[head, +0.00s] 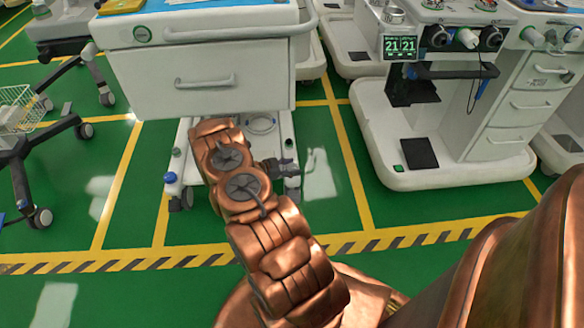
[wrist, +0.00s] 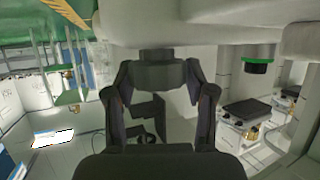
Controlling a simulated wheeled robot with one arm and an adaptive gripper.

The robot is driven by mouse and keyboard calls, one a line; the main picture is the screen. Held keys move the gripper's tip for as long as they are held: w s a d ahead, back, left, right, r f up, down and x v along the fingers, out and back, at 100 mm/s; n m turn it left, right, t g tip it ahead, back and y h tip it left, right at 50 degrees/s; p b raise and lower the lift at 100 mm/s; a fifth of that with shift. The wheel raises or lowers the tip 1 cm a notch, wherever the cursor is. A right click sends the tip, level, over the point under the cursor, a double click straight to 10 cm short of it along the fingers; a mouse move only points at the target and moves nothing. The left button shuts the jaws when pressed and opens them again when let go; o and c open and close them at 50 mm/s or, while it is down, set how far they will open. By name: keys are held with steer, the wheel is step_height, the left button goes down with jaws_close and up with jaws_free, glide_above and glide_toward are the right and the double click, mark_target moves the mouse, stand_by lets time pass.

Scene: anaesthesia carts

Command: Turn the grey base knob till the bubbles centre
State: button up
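A dark grey knob (wrist: 160,74) hangs on a short stem under a pale edge in the wrist view. My gripper (wrist: 160,84) has one finger on each side of it, and both fingertips appear to press against its sides. In the head view my gripper (head: 286,167) is at the right side of the low white base (head: 202,138) under the drawer cart. The knob cannot be made out there. A round pale fitting (head: 262,123) sits on the base, partly beside my arm. No bubbles can be made out in either view.
A blue-capped fitting (head: 170,179) is at the base's left corner. A green-ringed dark knob (wrist: 258,64) shows in the wrist view. The white drawer (head: 205,80) overhangs the base. A monitor cart (head: 440,175) stands right; green floor (head: 335,185) lies between.

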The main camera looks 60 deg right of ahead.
steer(key=o, duration=0.3)
steer(key=shift+s, duration=0.1)
steer(key=shift+o, duration=0.2)
steer(key=v, duration=1.2)
